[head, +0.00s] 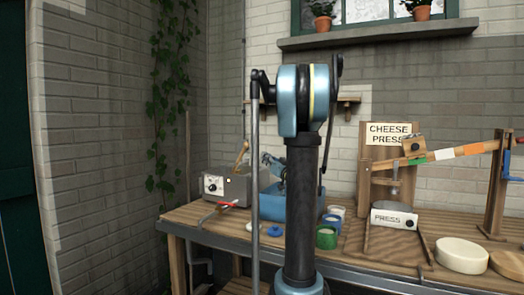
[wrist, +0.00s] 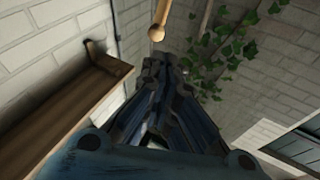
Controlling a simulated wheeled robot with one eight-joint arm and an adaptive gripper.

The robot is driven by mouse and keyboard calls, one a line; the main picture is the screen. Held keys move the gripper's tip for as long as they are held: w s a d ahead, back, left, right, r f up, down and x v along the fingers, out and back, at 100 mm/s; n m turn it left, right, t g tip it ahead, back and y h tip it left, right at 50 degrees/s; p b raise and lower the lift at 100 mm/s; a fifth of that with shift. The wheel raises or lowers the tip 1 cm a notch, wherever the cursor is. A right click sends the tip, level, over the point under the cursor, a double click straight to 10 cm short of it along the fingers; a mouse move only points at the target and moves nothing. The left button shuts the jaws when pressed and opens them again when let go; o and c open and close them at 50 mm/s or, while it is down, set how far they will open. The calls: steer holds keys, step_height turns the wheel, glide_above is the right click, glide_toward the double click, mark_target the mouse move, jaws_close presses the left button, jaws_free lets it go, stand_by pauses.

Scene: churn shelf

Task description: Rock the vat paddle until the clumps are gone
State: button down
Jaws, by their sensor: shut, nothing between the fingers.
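In the head view a blue tub (head: 270,207), which looks like the vat, stands on the bench, partly hidden behind my arm. A tan wooden handle (head: 242,152) leans up beside it, above a grey box with a dial (head: 226,188). In the wrist view a wooden rod with a round knob (wrist: 156,33), likely the paddle handle, shows just beyond my fingertips and apart from them. My gripper (wrist: 172,66) is shut and empty. The vat's inside and any clumps are not visible.
A cheese press (head: 393,215) with a long striped lever stands at the right. A green jar (head: 326,238) and a blue lid (head: 275,231) sit near the tub. A small wall shelf (wrist: 60,110) is close to my gripper.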

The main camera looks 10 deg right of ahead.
steer(key=d+x, duration=0.1)
steer(key=x, duration=1.2)
steer(key=shift+w+r, duration=0.3)
steer(key=shift+w, duration=0.15)
steer(key=shift+r, duration=0.1)
